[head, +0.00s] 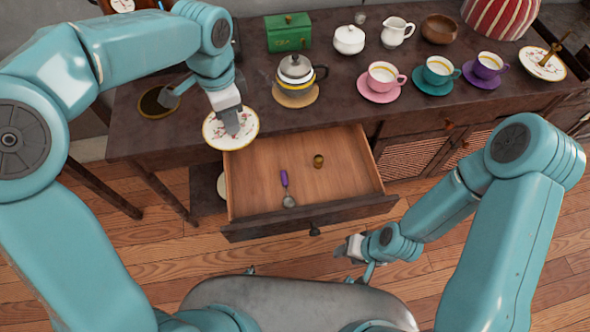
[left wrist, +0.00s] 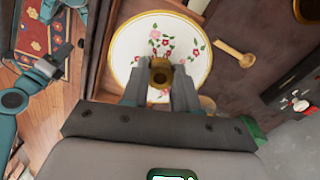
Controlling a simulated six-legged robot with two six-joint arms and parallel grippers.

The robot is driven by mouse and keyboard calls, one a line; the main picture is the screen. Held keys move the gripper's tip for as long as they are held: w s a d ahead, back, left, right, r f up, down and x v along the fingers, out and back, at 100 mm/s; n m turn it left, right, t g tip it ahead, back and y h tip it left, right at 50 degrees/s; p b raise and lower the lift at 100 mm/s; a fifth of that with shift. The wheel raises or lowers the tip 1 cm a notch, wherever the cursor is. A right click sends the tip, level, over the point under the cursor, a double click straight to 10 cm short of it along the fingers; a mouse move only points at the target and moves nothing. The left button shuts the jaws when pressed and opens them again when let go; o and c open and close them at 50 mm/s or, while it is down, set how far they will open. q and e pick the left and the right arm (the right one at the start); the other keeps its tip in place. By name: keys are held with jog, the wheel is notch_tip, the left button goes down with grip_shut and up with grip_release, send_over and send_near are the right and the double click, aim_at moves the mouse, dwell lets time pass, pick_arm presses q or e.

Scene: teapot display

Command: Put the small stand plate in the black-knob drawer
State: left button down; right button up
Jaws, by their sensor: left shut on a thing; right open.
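The small stand plate, white with flowers and a gold rim (head: 214,133), hangs under my left gripper (head: 233,122). In the left wrist view, the plate (left wrist: 135,45) lies below the fingers, which are shut on its brass post (left wrist: 160,72). It is over the table's front edge, at the back left corner of the drawer. The black-knob drawer (head: 250,187) is pulled open, and its black knob (head: 315,231) shows at the front. My right gripper (head: 352,248) is open and empty, low in front of the drawer's right side.
A purple-handled spoon (head: 284,183) and a small brass piece (head: 318,161) lie in the drawer. The teapot (head: 296,72), green box (head: 288,33) and several cups stand on the dark table. A larger plate (head: 541,65) stands at the right. The drawer's left part is clear.

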pick_arm(q)
jog(key=d+f+m+b, duration=0.1)
jog(key=f+m+b, duration=0.1)
jog(key=m, duration=0.1)
jog(key=f+m+b, duration=0.2)
jog(key=m, duration=0.2)
jog(key=d+f+m+b, duration=0.1)
jog(key=f+m+b, duration=0.1)
jog(key=m+b, duration=0.1)
jog(key=shift+w+d+f+m, duration=0.2)
jog(key=shift+d+f+m, duration=0.15)
jog(key=shift+m, duration=0.15)
jog(key=m+b, duration=0.3)
jog(key=b, duration=0.3)
send_over(260, 185)
notch_tip(260, 185, down, 20)
jog(key=shift+w+f, duration=0.1)
pick_arm(e)
notch_tip(260, 185, down, 16)
jog(key=shift+a+r, duration=0.15)
jog(key=shift+r, duration=0.1)
pick_arm(q)
jog(key=shift+f, duration=0.2)
jog(key=c, duration=0.9)
grip_release()
jog(key=shift+o, duration=0.2)
jog(key=shift+r, duration=0.1)
